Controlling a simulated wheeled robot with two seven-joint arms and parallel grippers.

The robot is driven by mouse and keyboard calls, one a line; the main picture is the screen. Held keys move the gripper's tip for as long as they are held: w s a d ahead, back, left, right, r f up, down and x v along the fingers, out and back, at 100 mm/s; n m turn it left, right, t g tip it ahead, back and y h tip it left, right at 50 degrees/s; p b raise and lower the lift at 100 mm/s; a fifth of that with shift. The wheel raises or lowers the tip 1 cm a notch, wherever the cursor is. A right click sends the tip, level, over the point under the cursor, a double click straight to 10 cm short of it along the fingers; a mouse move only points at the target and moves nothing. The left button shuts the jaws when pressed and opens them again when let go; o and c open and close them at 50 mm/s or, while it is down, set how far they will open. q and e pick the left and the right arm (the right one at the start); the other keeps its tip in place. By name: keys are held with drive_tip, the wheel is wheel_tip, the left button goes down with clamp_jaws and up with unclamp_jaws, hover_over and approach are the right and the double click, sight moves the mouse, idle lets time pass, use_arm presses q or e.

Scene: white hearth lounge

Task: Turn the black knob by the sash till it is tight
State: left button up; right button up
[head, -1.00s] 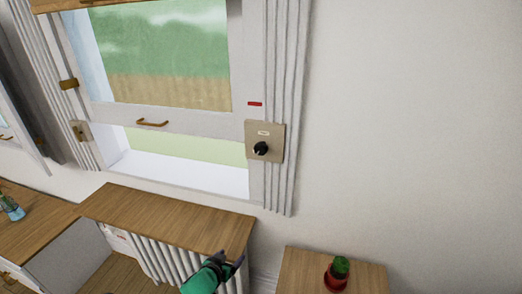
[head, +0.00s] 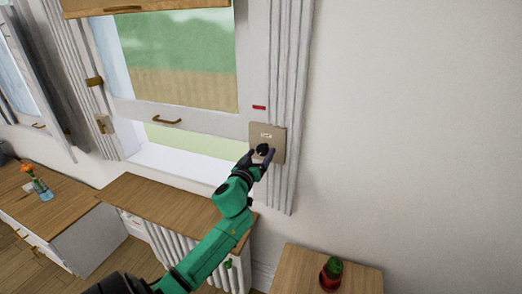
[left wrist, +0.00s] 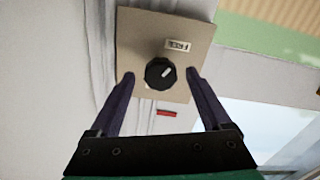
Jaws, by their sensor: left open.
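The black knob (head: 262,150) sits on a beige plate (head: 279,146) on the window frame, to the right of the raised white sash (head: 185,114). In the left wrist view the knob (left wrist: 160,73) has a pale pointer mark aimed up and right, below a small label on the plate (left wrist: 135,45). My left gripper (head: 259,160) is open at the knob. In the left wrist view its two dark fingers (left wrist: 160,80) stand on either side of the knob, with gaps showing. My right gripper is not in view.
A red mark (head: 259,107) is on the frame above the plate. A wooden shelf (head: 150,203) over a radiator lies below the window. A small table (head: 305,270) with a potted cactus (head: 331,274) stands at the lower right.

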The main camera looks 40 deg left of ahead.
use_arm(q)
drive_tip(key=shift+w+a, duration=0.3)
drive_tip(key=shift+w, duration=0.2)
drive_tip(key=shift+d, duration=0.15)
drive_tip(key=c, duration=0.5)
clamp_jaws()
